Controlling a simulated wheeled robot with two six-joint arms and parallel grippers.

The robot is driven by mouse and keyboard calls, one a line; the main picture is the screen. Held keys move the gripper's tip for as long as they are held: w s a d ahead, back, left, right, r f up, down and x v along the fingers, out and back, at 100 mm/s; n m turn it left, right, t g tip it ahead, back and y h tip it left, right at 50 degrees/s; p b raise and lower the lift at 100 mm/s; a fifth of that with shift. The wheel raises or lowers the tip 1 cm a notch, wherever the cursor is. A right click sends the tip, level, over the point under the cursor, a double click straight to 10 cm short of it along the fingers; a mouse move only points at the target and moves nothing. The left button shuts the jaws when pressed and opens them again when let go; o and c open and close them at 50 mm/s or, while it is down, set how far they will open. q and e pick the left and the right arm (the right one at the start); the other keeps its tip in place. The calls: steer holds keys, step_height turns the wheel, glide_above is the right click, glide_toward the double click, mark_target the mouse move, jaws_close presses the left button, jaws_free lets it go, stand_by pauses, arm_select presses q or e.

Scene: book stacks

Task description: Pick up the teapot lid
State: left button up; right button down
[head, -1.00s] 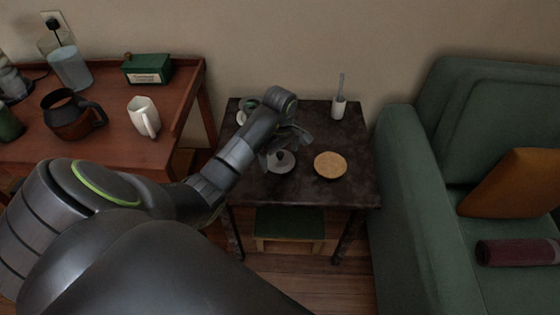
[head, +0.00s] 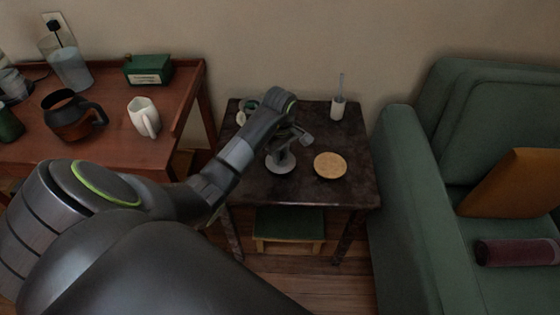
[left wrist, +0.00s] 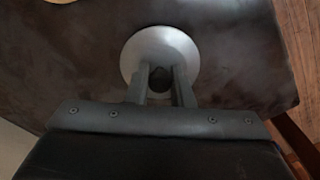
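The teapot lid (head: 281,169) is a pale grey disc with a dark knob, lying on the small dark table (head: 300,193). In the left wrist view the lid (left wrist: 160,38) is at top centre. My left gripper (head: 281,155) reaches down over the lid from above. In the left wrist view, the fingers of my left gripper (left wrist: 161,76) stand on both sides of the knob (left wrist: 160,79), with narrow gaps seeming to show beside it. The lid looks flat on the table. My right gripper is not in view.
A round cork mat (head: 330,165) lies right of the lid. A white holder (head: 338,108) stands at the back, and a pale green-white item (head: 246,110) is partly hidden behind my arm. A wooden desk (head: 120,155) is left; a green sofa (head: 400,170) is right.

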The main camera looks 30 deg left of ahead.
arm_select(q)
steer(key=shift+s+f, duration=0.25)
steer(key=shift+f, duration=0.05)
jaws_close()
